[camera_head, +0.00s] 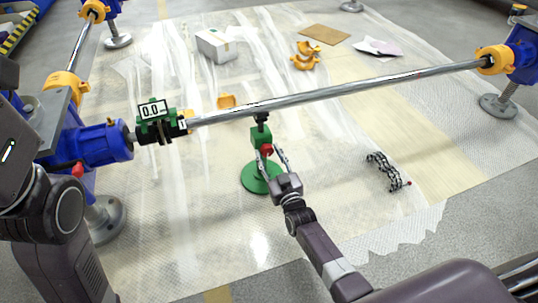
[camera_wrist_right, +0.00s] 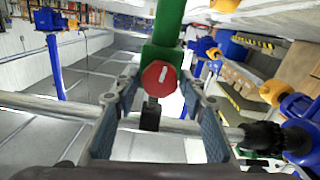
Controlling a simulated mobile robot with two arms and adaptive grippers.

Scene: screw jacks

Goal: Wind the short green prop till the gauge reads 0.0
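The short green prop (camera_head: 259,139) stands upright on its round green foot (camera_head: 254,178) under the long steel shaft. Its black head reaches up to the shaft; I cannot tell if they touch. A red knob (camera_head: 266,150) sits on its side. My right gripper (camera_head: 274,158) is at the knob. In the wrist view, its fingers (camera_wrist_right: 158,98) stand apart on either side of the red knob (camera_wrist_right: 159,78), with gaps showing. The gauge (camera_head: 153,109), on a green holder at the shaft's left end, reads 0.0. My left arm shows at the left; its gripper does not.
The steel shaft (camera_head: 350,93) spans between blue and orange stands. A dark chain-like thing (camera_head: 386,171) with a red end lies on the sheeted floor at the right. A white box (camera_head: 215,46), orange parts (camera_head: 305,56) and cardboard (camera_head: 325,34) lie behind. Floor around the foot is clear.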

